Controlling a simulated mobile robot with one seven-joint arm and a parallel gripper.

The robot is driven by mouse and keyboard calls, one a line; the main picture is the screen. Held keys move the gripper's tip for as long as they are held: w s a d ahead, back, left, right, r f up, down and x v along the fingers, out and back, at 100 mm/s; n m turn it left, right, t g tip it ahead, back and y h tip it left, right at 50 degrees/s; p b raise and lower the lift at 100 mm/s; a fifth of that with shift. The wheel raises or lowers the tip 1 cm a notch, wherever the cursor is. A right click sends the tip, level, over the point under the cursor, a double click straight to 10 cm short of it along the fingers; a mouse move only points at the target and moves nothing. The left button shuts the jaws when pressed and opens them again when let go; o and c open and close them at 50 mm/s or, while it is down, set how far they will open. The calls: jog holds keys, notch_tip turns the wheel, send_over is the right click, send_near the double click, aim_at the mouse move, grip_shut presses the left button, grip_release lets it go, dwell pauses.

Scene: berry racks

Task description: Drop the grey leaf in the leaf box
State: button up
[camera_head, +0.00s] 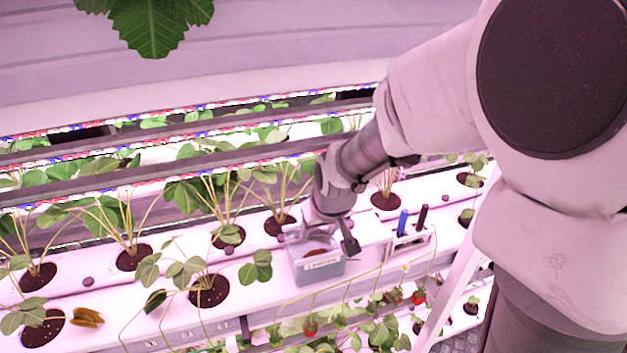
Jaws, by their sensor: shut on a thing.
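My gripper (335,224) points down just above the leaf box (318,272). It is shut on the grey leaf (350,245), a small dark grey piece that hangs from the fingertips near the box's right rim. At this size I cannot tell the leaf's outline or exactly how the fingers grip it. The leaf box is a small, clear bluish container with a pale label on its front. Something brown shows inside it. My gripper hides part of its back rim.
Strawberry plants (208,290) grow in round holes along white gutters. A yellow-brown withered leaf (87,317) is at lower left. A holder with a blue tool (402,222) and a dark tool (421,217) stands right of the box. Red berries (310,327) hang below.

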jog(key=shift+f+b, duration=0.45)
jog(key=shift+b, duration=0.1)
jog(key=o, duration=1.3)
jog(key=shift+c, duration=0.2)
jog(key=shift+r, duration=0.1)
jog(key=shift+r+p, duration=0.6)
jog(key=shift+p, duration=0.2)
jog(key=v, duration=1.1)
jog(key=s+d+r+m, duration=0.1)
jog(key=s+d, duration=0.3)
jog(key=s, duration=0.3)
jog(key=s+d+r+m+t+h, duration=0.1)
jog(key=s+d+r+m, duration=0.1)
jog(key=s+d, duration=0.3)
jog(key=s, duration=0.2)
jog(key=shift+s+d+r+b, duration=0.3)
jog(key=shift+s+d+b, duration=0.05)
jog(key=shift+s, duration=0.05)
